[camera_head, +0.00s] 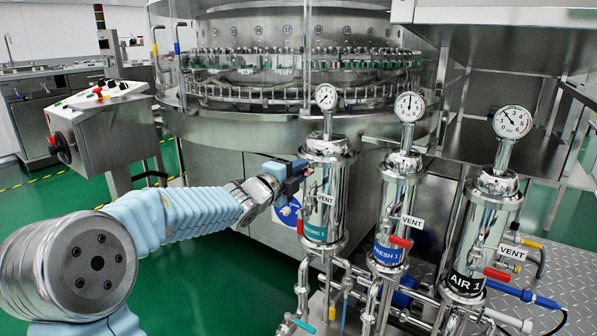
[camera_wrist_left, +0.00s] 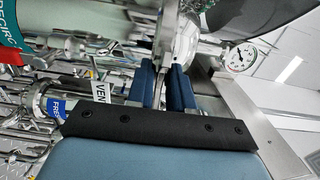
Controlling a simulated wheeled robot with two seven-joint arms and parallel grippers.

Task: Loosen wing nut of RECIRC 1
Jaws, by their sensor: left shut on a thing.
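The RECIRC 1 filter housing (camera_head: 328,185) is the leftmost of three upright steel housings, with a teal label (camera_head: 315,232) low on its body. In the left wrist view its label (camera_wrist_left: 12,22) shows at the top left corner. My left gripper (camera_head: 296,168) reaches in from the left at the housing's upper clamp. In the left wrist view its blue fingers (camera_wrist_left: 165,80) are shut on a thin metal piece, the wing nut (camera_wrist_left: 166,48), by the clamp. The fingers hide much of the nut; how loose it is cannot be told. My right gripper is not in view.
The FRESH 1 housing (camera_head: 397,205) and AIR 1 housing (camera_head: 482,230) stand to the right, with gauges on top and red-handled VENT valves. Pipes run below them. The round washer (camera_head: 290,70) is behind. A control box (camera_head: 105,130) stands at left.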

